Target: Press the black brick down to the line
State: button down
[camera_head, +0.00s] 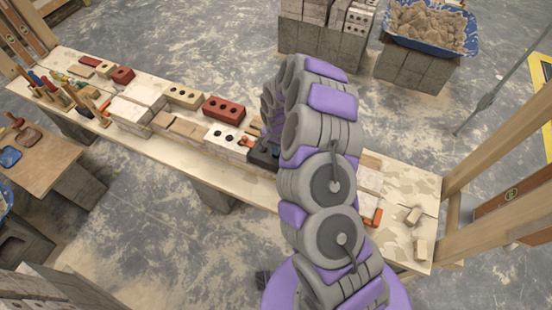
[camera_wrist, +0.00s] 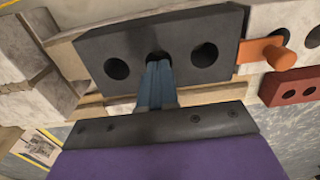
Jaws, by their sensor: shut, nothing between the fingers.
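The black brick (camera_wrist: 185,40) with three round holes fills the upper middle of the wrist view. It looks slightly tilted in that picture. In the head view a dark part of it (camera_head: 262,155) shows beside my arm, which hides the rest. My gripper (camera_wrist: 158,66) is shut and empty, its blue fingers together. The fingertips overlap the brick's middle hole in the picture; I cannot tell whether they touch the brick. An orange piece (camera_wrist: 262,50) sits at the brick's right end in the wrist view. I cannot make out a line.
A pale holed brick (camera_head: 226,143) stands left of the black brick, with a red brick (camera_head: 224,108) behind. Tools (camera_head: 65,93) lie at the bench's left end. Another orange piece (camera_head: 374,217) and broken bits (camera_head: 414,215) lie to the right. A blue tub (camera_head: 432,42) stands behind.

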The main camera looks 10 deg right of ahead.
jog(key=shift+f, duration=0.65)
jog(key=shift+s+f+p, duration=0.1)
jog(key=shift+f+p, duration=0.35)
jog(key=shift+p, duration=0.05)
dwell(2.5)
jog(key=shift+r+p, duration=1.35)
jog(key=shift+r, duration=1.25)
jog(key=shift+r, duration=0.1)
jog(key=s+r+n, duration=0.1)
jog(key=s+r, duration=0.4)
jog(key=r, duration=0.3)
jog(key=s+a+r+n, duration=0.15)
jog(key=s+r, duration=0.25)
jog(key=r, duration=0.4)
jog(key=s+d+r+n, duration=0.1)
jog(key=s+r+n, duration=0.1)
jog(key=s+r, duration=0.4)
jog(key=s+d+r+n+g, duration=0.1)
jog(key=s+r, duration=0.4)
jog(key=s, duration=0.7)
jog(key=s+d+r+n, duration=0.1)
jog(key=s+d+r, duration=0.2)
jog(key=s, duration=0.9)
notch_tip(320, 180, up, 3)
jog(key=shift+d+g, duration=0.2)
jog(key=shift+g, duration=0.2)
